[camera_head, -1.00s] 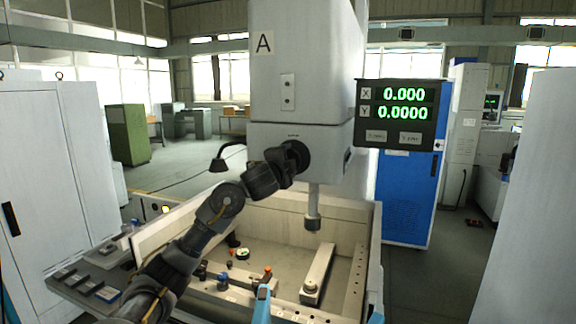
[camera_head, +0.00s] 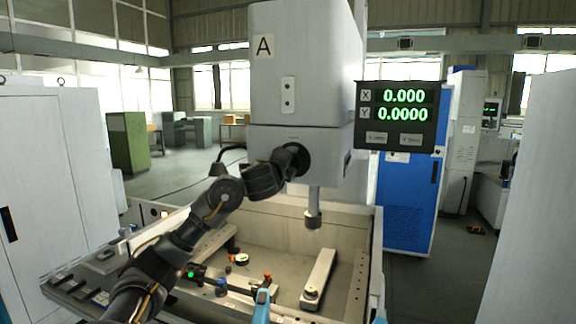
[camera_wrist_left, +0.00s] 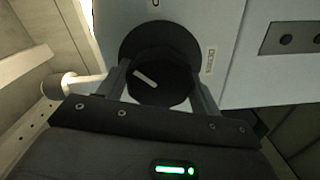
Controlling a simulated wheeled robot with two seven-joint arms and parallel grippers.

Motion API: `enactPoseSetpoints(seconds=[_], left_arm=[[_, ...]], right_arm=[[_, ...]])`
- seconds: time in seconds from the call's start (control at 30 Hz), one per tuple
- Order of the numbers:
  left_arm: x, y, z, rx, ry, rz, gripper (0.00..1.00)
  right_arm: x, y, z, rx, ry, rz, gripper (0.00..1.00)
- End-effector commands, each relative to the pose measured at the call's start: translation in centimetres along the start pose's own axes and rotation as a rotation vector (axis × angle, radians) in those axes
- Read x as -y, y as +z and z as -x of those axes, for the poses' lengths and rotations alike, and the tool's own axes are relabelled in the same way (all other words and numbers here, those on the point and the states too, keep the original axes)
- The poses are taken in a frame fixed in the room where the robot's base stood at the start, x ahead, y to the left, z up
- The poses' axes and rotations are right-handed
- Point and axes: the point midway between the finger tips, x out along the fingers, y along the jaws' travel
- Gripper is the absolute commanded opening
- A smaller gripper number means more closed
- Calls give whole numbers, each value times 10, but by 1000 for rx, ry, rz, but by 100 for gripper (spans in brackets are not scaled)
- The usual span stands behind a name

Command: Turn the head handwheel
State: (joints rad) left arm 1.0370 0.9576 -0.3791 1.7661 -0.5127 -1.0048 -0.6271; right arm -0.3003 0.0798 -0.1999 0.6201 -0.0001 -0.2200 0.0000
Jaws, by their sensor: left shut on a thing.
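The head handwheel is a black round knob on the lower front of the machine head. In the head view the handwheel (camera_head: 299,157) shows partly behind my left arm. In the left wrist view the handwheel (camera_wrist_left: 160,78) shows face on, with a white slanted bar mark on its face and a dark round plate behind it. My left gripper (camera_head: 284,165) is at the handwheel, and in the wrist view its fingers (camera_wrist_left: 160,85) are on both sides of the knob, shut on it. My right gripper is not in view.
The machine head (camera_head: 300,70), marked A, stands above an open work tank (camera_head: 365,235) with clamps and a bar in it. A display (camera_head: 401,115) reading X 0.000 and Y 0.0000 hangs at the right. A blue cabinet (camera_head: 410,205) stands behind it.

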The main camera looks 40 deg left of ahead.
Motion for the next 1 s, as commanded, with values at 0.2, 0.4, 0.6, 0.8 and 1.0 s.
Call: enactPoseSetpoints(seconds=[0.2,0.4,0.6,0.8,1.0], left_arm=[[0,0,0,0,0,-3,42],[0,0,0,-1,0,-3,71],[0,0,0,-1,0,-2,87],[0,0,1,-1,0,-2,87],[-1,-1,19,-3,-1,-3,87]], right_arm=[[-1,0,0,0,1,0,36],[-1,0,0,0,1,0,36],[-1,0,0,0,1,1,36],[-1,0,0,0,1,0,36],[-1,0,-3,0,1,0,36]])
